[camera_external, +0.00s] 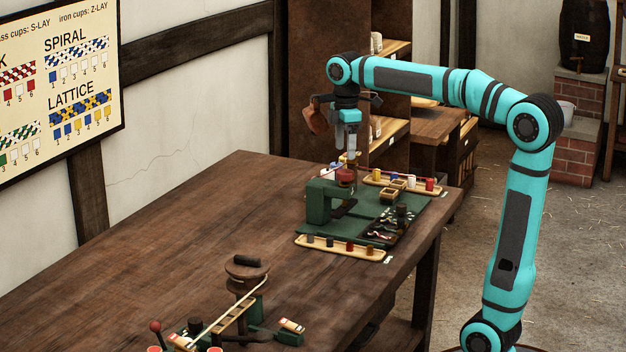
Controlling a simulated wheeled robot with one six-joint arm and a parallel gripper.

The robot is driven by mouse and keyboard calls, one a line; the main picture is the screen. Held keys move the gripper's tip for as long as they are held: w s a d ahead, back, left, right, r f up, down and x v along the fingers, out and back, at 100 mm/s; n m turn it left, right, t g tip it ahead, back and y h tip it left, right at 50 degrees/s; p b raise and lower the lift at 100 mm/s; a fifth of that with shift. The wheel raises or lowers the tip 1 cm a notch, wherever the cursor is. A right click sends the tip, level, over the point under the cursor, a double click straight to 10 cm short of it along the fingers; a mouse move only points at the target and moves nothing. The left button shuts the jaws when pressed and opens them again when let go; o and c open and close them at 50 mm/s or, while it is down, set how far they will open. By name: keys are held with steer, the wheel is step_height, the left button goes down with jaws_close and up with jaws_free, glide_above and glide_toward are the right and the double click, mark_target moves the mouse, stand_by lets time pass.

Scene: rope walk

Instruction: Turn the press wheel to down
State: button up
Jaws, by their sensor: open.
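The press is a green C-shaped frame (318,203) on the far right part of the bench. A small dark red round part (346,176), which looks like the press wheel, sits on its top. My gripper (350,162) points straight down just above this red part. The fingers are open and very close to the wheel; I cannot tell whether they touch it or reach around it. The wheel's turn position and any down mark are too small to read.
A wooden rack with spools (343,247) lies in front of the press, and another rack (402,184) behind it. A green mat (425,212) holds small parts at the right. A winding device (245,285) stands in front. The bench's left (150,240) is clear.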

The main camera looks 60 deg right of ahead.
mark_target(345, 172)
step_height(345, 172, down, 7)
steer(key=shift+r, duration=0.2)
stand_by(0.3)
steer(key=c, duration=1)
